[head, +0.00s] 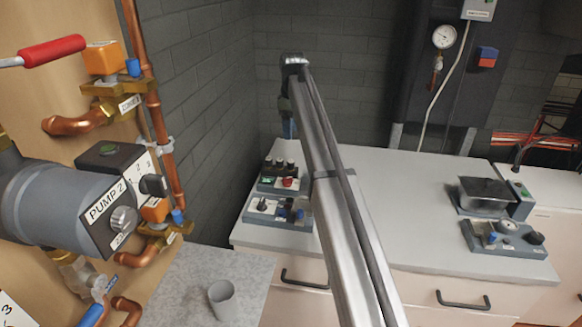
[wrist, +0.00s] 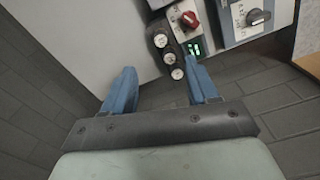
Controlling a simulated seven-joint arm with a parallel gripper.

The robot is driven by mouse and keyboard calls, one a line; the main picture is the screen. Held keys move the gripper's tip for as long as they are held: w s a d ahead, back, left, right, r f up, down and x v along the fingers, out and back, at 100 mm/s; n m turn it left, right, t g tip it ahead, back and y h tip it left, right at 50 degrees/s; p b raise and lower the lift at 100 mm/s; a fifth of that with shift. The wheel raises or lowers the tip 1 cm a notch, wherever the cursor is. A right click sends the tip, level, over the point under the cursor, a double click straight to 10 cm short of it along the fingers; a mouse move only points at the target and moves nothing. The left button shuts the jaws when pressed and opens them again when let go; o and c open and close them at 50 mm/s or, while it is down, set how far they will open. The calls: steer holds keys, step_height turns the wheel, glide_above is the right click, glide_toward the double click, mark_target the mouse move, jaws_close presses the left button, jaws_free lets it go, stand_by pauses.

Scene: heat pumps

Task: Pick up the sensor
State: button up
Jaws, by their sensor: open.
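I cannot tell for sure which object is the sensor. My gripper (wrist: 163,78) has blue fingers, spread apart with nothing between them. In the head view only a bit of its blue fingers (head: 289,127) shows below the arm's end, above the back left of the bench. Past the fingers, in the wrist view, is a small control box with a red knob (wrist: 188,20), a green display (wrist: 194,47) and three round pale-faced black knobs (wrist: 169,58). That box (head: 283,178) stands at the bench's back left corner. The fingers appear apart from it.
A second control box (head: 278,212) stands in front of the first. The white bench (head: 400,220) is clear in the middle, with more devices (head: 505,238) at right. Pump 2 (head: 70,205) and copper pipes are at left. A grey cup (head: 222,300) stands on a grey surface.

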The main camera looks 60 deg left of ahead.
mark_target(291, 161)
steer(key=f, duration=0.8)
steer(key=shift+s+a+f, duration=0.1)
steer(key=shift+s+f, duration=0.1)
steer(key=shift+s, duration=0.15)
steer(key=shift+w+f, duration=0.2)
steer(key=shift+f, duration=2.55)
jaws_close()
steer(key=shift+r, duration=0.15)
